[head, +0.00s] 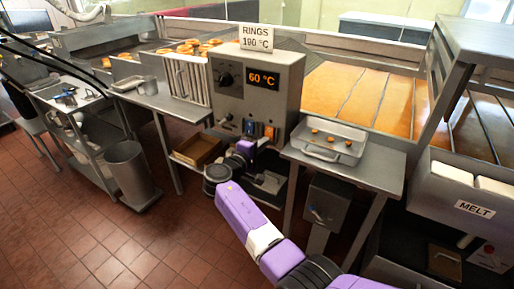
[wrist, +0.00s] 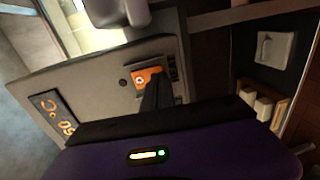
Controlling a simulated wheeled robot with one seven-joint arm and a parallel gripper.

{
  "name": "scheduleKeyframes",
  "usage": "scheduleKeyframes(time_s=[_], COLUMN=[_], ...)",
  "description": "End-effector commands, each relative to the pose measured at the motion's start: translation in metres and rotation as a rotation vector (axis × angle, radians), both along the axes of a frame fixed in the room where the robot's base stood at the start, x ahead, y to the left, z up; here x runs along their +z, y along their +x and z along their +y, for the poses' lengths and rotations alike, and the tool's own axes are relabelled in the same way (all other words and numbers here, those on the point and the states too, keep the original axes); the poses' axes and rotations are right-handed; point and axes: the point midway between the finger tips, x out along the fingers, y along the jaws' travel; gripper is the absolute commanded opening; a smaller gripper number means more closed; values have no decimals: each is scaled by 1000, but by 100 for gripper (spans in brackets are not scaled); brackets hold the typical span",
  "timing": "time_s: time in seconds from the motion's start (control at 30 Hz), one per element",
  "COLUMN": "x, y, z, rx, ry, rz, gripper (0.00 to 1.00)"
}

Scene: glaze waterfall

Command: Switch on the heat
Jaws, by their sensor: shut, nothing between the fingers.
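The grey heater control box (head: 285,100) stands at the centre of the head view, with a black dial (head: 225,79) and a lit display (head: 262,79) reading 60 °C. An orange switch (head: 270,132) sits low on its face. In the wrist view the switch (wrist: 148,76) shows a white mark, and the display (wrist: 52,115) appears turned on its side. My gripper (head: 250,146) is at the lower face of the box. In the wrist view its black fingers (wrist: 156,94) are shut and empty, their tips over the switch and partly hiding it. I cannot tell whether they touch it.
A sign (head: 257,38) on the box reads RINGS 190 °C. A side table (head: 375,170) with a metal tray (head: 345,150) stands right of the box. A bin (head: 128,170) and cart are at left. A MELT unit (head: 470,205) is at right. Tiled floor is clear in front.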

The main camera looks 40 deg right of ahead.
Motion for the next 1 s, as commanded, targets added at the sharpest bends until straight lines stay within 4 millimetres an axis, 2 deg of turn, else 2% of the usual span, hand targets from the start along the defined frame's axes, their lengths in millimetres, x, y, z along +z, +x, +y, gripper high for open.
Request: scheduleKeyframes(time_s=[0.47,0.77,0.8,1.0], x=[-1,-9,-2,-2], y=[2,3,4,3], z=[-6,-10,-9,-9], rx=[0,0,0,0], ry=[0,-40,-37,-36], rz=[0,-16,-15,-14], gripper=[0,0,0,0])
